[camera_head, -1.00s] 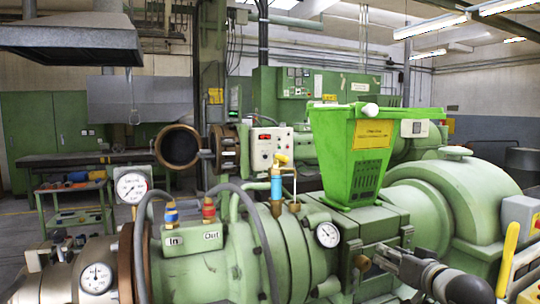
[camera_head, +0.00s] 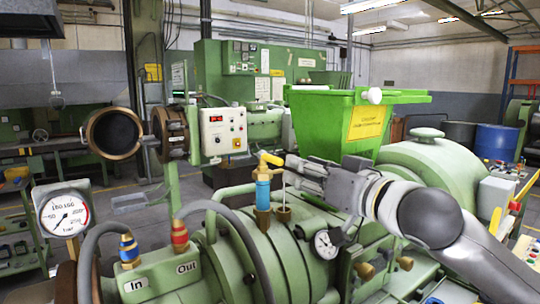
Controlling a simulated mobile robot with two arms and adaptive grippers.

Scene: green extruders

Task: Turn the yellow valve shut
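The yellow valve (camera_head: 271,158) is a small yellow handle on top of a blue upright fitting (camera_head: 262,190), near the middle of the head view. My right gripper (camera_head: 290,169) comes in from the right, with its dark fingers pointing left just beside the valve handle. The fingertips are small and overlap the handle's right end closely, so I cannot tell if they touch it or how far apart they are. My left gripper is out of view.
The green extruder body (camera_head: 235,240) fills the foreground. A bright green hopper (camera_head: 325,125) stands behind my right arm. A thin upright pipe (camera_head: 284,190) and a dial gauge (camera_head: 326,245) sit close to the gripper. Hoses (camera_head: 245,235) curve at the left.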

